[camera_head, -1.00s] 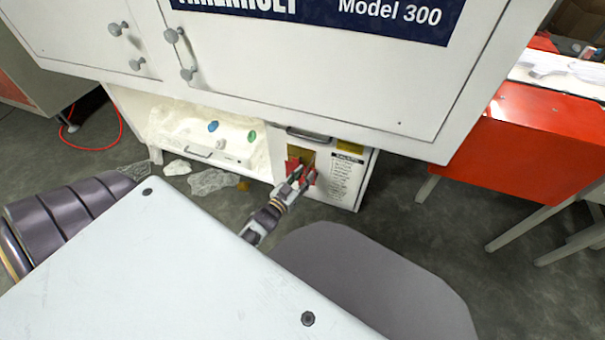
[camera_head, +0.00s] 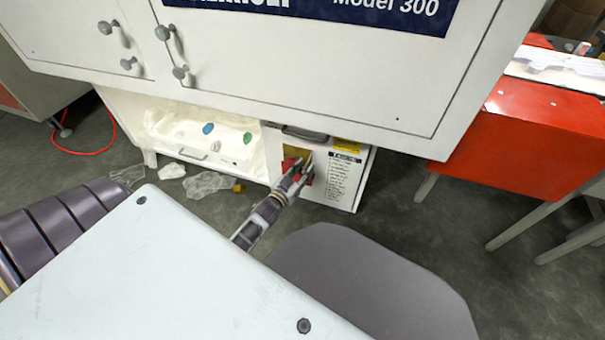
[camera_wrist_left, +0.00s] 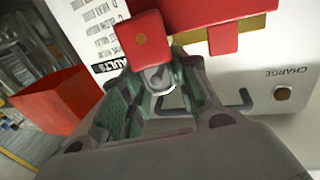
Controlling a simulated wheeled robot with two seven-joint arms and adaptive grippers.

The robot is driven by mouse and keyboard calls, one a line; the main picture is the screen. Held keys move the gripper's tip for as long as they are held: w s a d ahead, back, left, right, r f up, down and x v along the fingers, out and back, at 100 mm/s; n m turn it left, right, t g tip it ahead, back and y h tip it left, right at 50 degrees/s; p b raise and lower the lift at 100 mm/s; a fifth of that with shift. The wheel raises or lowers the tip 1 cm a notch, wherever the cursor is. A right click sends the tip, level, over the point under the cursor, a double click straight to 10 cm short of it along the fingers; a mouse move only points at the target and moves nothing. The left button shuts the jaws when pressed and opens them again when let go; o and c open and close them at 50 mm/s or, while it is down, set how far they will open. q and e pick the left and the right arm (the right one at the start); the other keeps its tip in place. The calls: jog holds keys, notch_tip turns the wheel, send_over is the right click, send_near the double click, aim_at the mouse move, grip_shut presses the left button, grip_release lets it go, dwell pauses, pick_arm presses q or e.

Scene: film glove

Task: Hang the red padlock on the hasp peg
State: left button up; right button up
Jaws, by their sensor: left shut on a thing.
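A red block with a small brass dot, which looks like the red padlock (camera_wrist_left: 143,38), is at my left gripper's fingertips in the left wrist view. My left gripper (camera_head: 302,175) is shut on it, in front of the white cabinet's lower panel; it also shows in the left wrist view (camera_wrist_left: 158,98). A grey rounded metal part lies between the fingers; I cannot tell whether it is shackle or peg. A brass plate (camera_head: 297,152) with red parts is on the panel beside the gripper. The hasp peg is not clearly visible. My right gripper is not in view.
The white upper cabinet (camera_head: 300,60) overhangs the panel. An open bay (camera_head: 195,130) with coloured knobs is to the left, with clear scraps (camera_head: 208,184) on the floor. A red table (camera_head: 530,135) stands at the right. A handle (camera_head: 303,134) tops the panel.

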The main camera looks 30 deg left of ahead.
pick_arm(q)
jog(key=shift+w+a+f, duration=0.1)
jog(key=shift+w+f, duration=0.1)
jog(key=shift+w, duration=0.35)
jog(key=shift+w+a+f, duration=0.1)
jog(key=shift+w+f, duration=0.05)
jog(key=shift+w, duration=0.05)
dwell(0.4)
jog(key=o, duration=1.2)
jog(key=shift+o, duration=0.2)
